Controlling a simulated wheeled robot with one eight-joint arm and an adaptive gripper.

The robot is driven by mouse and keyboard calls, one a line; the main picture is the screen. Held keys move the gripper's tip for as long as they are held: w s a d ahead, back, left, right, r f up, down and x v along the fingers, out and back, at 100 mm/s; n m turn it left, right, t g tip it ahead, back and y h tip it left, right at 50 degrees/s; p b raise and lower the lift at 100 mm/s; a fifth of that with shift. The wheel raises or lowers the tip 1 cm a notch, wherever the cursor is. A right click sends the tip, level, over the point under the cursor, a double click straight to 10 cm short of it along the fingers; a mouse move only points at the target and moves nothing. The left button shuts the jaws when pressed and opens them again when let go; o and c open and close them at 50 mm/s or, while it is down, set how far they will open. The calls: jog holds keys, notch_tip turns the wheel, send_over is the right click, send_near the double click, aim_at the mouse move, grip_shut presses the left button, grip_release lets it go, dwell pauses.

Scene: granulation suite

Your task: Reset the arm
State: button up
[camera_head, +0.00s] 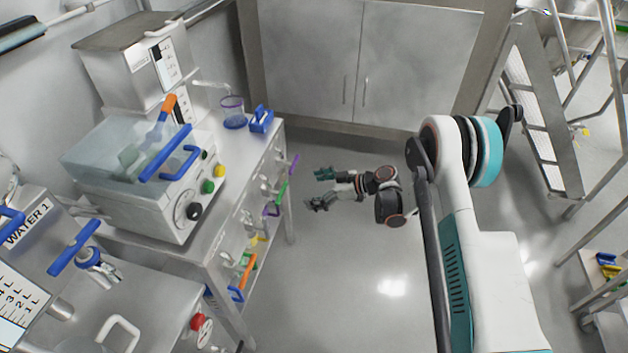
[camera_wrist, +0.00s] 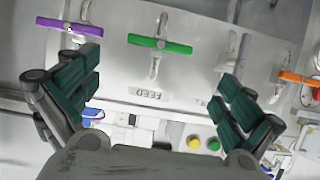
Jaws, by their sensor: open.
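My gripper (camera_head: 318,188) is open and empty in the head view. It hangs over the open floor to the right of the steel bench, with its fingers pointing left toward the bench's front. In the wrist view my gripper (camera_wrist: 158,105) shows its two dark green padded fingers spread wide. Between and beyond them are a green handle (camera_wrist: 160,44), a purple handle (camera_wrist: 69,27) and an orange handle (camera_wrist: 300,78) on a pale panel marked FEED. The fingers look apart from all the handles.
The bench (camera_head: 262,150) carries a machine with a clear lid (camera_head: 125,150), a purple-rimmed beaker (camera_head: 232,112) and a blue holder (camera_head: 262,120). Steel cabinets (camera_head: 350,60) stand behind. Metal steps (camera_head: 545,120) stand at right. The floor (camera_head: 330,270) between is clear.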

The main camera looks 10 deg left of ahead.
jog(key=s+d+r+m+t+h, duration=0.1)
jog(key=s+d+r+m+h, duration=0.15)
jog(key=d+r, duration=0.45)
jog(key=s+d+r+m+t+h, duration=0.1)
jog(key=s+d+r+m+h, duration=0.15)
jog(key=r, duration=0.85)
jog(key=s+d+r+m+t+h, duration=0.1)
jog(key=d+r+m, duration=0.25)
jog(key=r, duration=0.45)
jog(key=s+d+r+m+t+h, duration=0.1)
jog(key=s+d+r+m+h, duration=0.1)
jog(key=s+d, duration=0.4)
jog(key=s+d+r+m+t+h, duration=0.1)
jog(key=s+d+r+m+h, duration=0.1)
jog(key=s+d, duration=0.5)
jog(key=s+d+r+m+t+h, duration=0.1)
jog(key=s+d, duration=0.5)
jog(key=s, duration=0.9)
jog(key=r+m+h, duration=0.1)
jog(key=m+h, duration=0.1)
jog(key=m, duration=0.1)
jog(key=shift+d+r+h, duration=0.15)
jog(key=shift+d+h, duration=0.15)
jog(key=shift+d, duration=0.05)
jog(key=shift+s+m, duration=0.1)
jog(key=shift+m, duration=0.15)
